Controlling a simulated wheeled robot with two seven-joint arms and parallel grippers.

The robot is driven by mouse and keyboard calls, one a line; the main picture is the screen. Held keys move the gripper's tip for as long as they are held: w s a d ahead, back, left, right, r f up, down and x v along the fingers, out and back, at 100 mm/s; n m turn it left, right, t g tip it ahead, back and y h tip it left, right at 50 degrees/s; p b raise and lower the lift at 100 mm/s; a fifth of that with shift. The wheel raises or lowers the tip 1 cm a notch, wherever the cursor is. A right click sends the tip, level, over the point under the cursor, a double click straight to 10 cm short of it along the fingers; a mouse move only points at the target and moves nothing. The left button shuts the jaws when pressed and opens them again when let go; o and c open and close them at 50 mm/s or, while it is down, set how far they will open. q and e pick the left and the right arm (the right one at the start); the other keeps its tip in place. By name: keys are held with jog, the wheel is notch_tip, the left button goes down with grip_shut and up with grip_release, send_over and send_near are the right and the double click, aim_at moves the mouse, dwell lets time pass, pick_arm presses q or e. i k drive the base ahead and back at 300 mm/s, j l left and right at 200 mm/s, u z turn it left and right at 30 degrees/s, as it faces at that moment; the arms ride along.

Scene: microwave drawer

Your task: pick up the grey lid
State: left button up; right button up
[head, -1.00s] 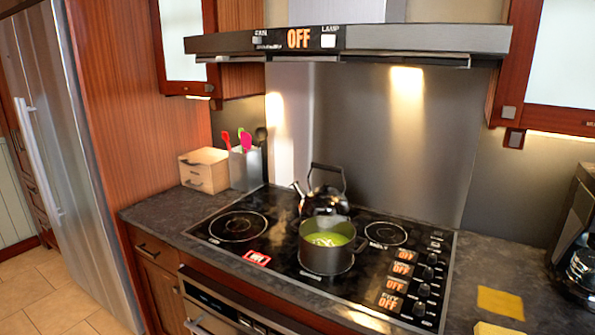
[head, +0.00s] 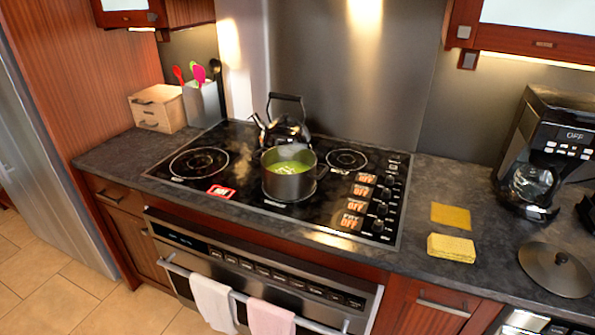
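The grey lid (head: 556,270) is a round, dark grey disc with a small knob on top. It lies on the dark countertop at the far right of the head view, close to the counter's front edge. Neither of my grippers shows in the head view.
A pot (head: 289,182) of green soup and a black kettle (head: 284,127) stand on the cooktop (head: 240,200). A yellow sponge (head: 451,248) and a yellow cloth (head: 451,215) lie left of the lid. A coffee maker (head: 540,150) stands behind it. Two towels (head: 213,302) hang on the oven handle.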

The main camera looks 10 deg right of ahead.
aim_at(553, 268)
jog(key=z, duration=1.95)
jog(key=u, duration=1.75)
jog(key=i+z, duration=0.25)
jog(key=z, duration=0.2)
jog(key=i+z, duration=0.25)
jog(key=z, duration=0.2)
